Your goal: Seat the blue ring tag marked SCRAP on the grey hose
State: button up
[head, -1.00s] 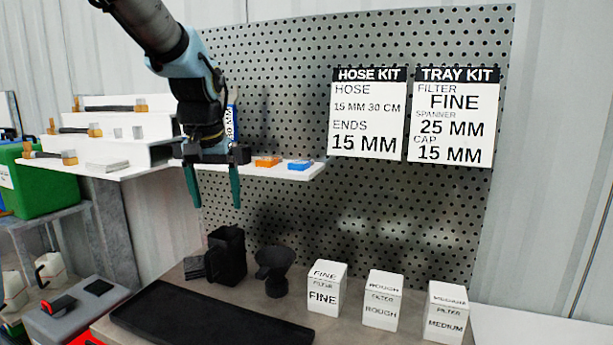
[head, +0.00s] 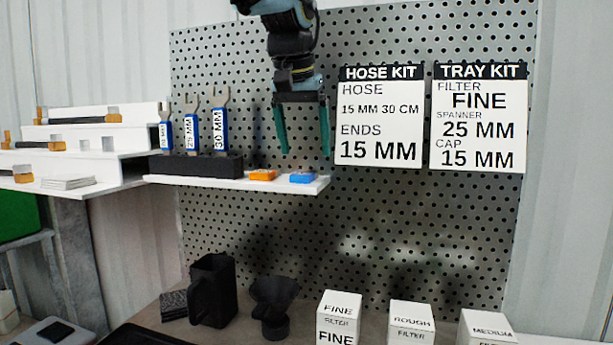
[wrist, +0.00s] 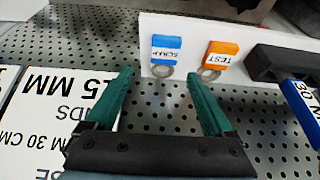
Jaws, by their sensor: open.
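The blue ring tag (head: 302,177) lies at the right end of the white wall shelf. In the wrist view the blue tag (wrist: 166,48) reads SCRAP, upside down, and its pale ring points toward me. My gripper (head: 306,152) is open and empty, fingers pointing down, just above the blue tag in the head view. In the wrist view the tag's ring shows between the fingertips of my gripper (wrist: 160,75), apart from them. I cannot pick out the grey hose; dark hose-like pieces with orange ends (head: 75,120) lie on the stepped white rack.
An orange tag (head: 262,175), marked TEST in the wrist view, lies left of the blue one. A black holder (head: 195,166) with blue spanners stands further left. The pegboard (head: 420,220) is behind. Filter boxes (head: 411,322) and black containers (head: 213,290) stand below.

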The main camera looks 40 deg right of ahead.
aim_at(305, 176)
jog(key=x, duration=0.2)
jog(key=p+x, duration=0.1)
jog(key=x, duration=0.1)
jog(key=shift+w+d, duration=0.1)
jog(key=shift+w, duration=0.3)
jog(key=shift+w+d+f, duration=0.1)
jog(key=shift+d+f, duration=0.05)
jog(key=shift+f, duration=0.35)
grip_shut()
